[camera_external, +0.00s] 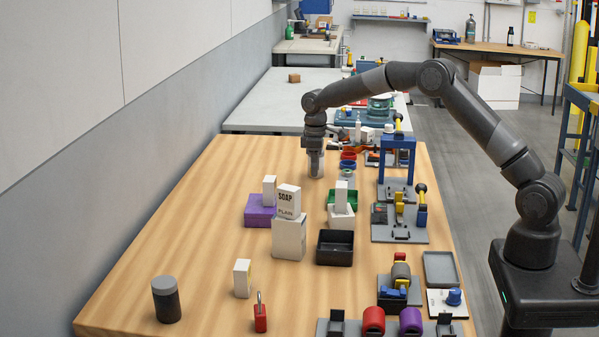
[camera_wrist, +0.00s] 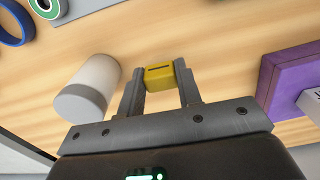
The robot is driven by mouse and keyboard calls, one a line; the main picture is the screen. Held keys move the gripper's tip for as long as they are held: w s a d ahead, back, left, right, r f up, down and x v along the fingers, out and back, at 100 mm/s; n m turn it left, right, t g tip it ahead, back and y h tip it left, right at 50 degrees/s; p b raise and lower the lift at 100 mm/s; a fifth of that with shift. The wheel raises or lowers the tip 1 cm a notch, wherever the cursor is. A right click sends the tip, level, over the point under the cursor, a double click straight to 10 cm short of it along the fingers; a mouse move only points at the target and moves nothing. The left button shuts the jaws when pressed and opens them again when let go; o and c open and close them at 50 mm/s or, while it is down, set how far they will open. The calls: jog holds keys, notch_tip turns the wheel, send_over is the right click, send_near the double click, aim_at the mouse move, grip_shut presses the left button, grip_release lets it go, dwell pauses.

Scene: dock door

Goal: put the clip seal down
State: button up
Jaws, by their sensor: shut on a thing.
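My gripper (camera_external: 316,172) points down over the far part of the wooden table, left of the row of coloured rings. In the wrist view my gripper (camera_wrist: 160,82) is shut on a small yellow block with a dark slot, the clip seal (camera_wrist: 160,73). The clip seal sits between the two fingertips, with bare wood around it. In the external view it cannot be made out at the fingertips. Whether it touches the table I cannot tell.
A pale cylinder (camera_wrist: 88,90) stands close beside the fingers in the wrist view. A purple block (camera_external: 259,210) is nearer the camera, beside white boxes (camera_external: 289,240). A blue stand (camera_external: 397,158) is to the right. The wooden table's left side (camera_external: 205,220) is clear.

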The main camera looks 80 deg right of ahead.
aim_at(314, 187)
jog(key=shift+w+f, duration=0.1)
jog(key=shift+f, duration=1.95)
jog(key=o, duration=0.9)
jog(key=shift+f, duration=0.15)
